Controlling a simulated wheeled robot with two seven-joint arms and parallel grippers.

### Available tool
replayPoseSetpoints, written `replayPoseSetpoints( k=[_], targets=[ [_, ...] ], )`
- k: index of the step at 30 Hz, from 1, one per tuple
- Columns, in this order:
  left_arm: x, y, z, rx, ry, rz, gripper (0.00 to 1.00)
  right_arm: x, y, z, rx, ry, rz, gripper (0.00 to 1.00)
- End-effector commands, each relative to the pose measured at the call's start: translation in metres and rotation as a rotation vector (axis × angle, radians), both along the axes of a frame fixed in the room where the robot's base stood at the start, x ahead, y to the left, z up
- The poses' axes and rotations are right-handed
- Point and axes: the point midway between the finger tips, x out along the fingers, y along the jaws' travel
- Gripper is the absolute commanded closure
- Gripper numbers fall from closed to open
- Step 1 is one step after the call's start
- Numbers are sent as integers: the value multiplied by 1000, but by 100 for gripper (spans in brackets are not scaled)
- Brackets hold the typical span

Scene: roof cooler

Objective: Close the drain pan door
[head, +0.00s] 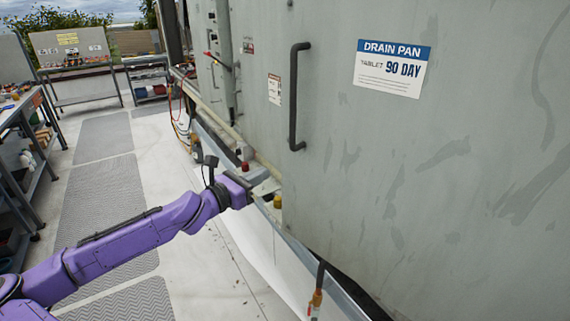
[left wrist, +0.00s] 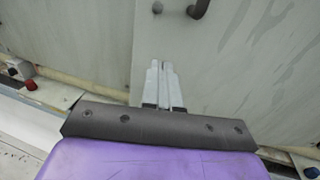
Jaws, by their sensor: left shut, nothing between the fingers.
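The drain pan door (head: 430,150) is a large grey panel filling the right of the head view, with a blue and white "DRAIN PAN" label (head: 391,68). A dark vertical handle (head: 294,97) is near its left edge. I cannot tell how far the door stands ajar. My left gripper (head: 266,188) is low, by the door's lower left edge and below the handle. In the left wrist view its two fingers (left wrist: 164,70) are together and empty, pointing at the grey door (left wrist: 225,70); contact is unclear. The handle's lower end (left wrist: 199,9) shows above them. My right gripper is out of view.
A pipe and metal ledge (head: 215,125) run along the unit's base, with red and yellow fittings near my gripper. A hanging hose with an orange fitting (head: 315,299) is below the door. Shelving (head: 25,150) stands at left; the matted walkway (head: 105,185) between is clear.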

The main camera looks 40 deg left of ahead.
Motion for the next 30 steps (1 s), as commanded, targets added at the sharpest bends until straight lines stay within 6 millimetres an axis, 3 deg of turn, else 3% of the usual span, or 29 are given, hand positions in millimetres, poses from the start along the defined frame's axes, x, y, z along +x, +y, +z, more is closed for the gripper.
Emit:
replayPoseSetpoints(
  k=[6,12,30],
  targets=[
    [48,-9,-5,9,-1,-3,100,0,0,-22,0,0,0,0],
    [81,-14,-4,9,1,-2,100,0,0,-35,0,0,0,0],
    [100,-12,-5,4,3,6,100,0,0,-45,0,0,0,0]
  ],
)
